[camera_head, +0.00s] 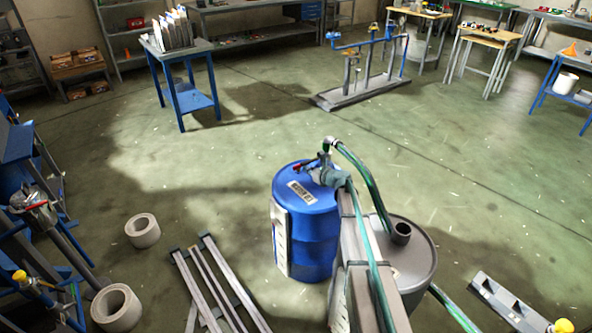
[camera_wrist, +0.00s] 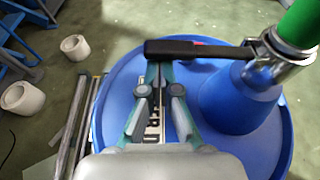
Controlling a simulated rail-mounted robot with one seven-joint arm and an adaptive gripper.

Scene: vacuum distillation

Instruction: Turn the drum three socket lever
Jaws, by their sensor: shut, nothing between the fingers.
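The blue drum (camera_head: 306,235) stands on the floor in front of me, with a label on its top. In the wrist view its blue lid (camera_wrist: 110,95) fills the middle. A black socket lever (camera_wrist: 205,48) runs left from a metal clamp (camera_wrist: 290,52) at the end of a green hose (camera_wrist: 302,22), above a blue cone (camera_wrist: 240,98). My gripper (camera_wrist: 158,68) is shut and empty. Its fingertips are at the lever's free left end; I cannot tell if they touch it. In the head view my gripper (camera_head: 318,174) is over the drum top, partly hiding the socket.
A grey drum (camera_head: 415,262) stands right of the blue drum, with a green hose (camera_head: 365,185) beside it. Metal rails (camera_head: 215,285) and white rings (camera_head: 142,230) lie on the floor to the left. A blue table (camera_head: 190,98) stands farther back.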

